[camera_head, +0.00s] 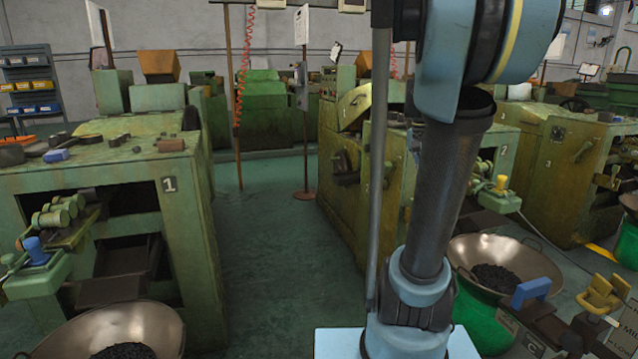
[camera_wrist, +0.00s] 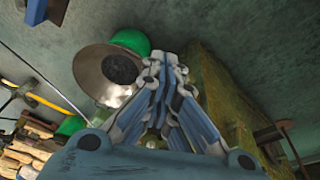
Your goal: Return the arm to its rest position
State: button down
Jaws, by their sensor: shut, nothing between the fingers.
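My gripper (camera_wrist: 166,62) shows in the wrist view, with its fingers together and nothing between them. Beyond it lie the green floor and a metal bowl (camera_wrist: 92,72) with dark pieces in it. My arm (camera_head: 445,190) stands in the right middle of the head view, bent at a joint near the top edge. The gripper itself is not visible in the head view.
Green machine 1 (camera_head: 150,190) stands at left and another green machine (camera_head: 345,180) at centre. A bowl (camera_head: 120,325) is at bottom left; another bowl (camera_head: 505,262) on a green drum (camera_head: 485,325) is right of my arm. Open floor (camera_head: 262,250) lies between the machines.

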jog(key=s+a+f+n+y, duration=0.1)
jog(key=s+a+f+n, duration=0.3)
jog(key=s+a+f, duration=0.2)
jog(key=s+a+f+n+t+y, duration=0.1)
jog(key=s+a+f+n, duration=0.4)
jog(key=s+f, duration=0.6)
jog(key=shift+s+a, duration=1.05)
jog(key=shift+s, duration=0.15)
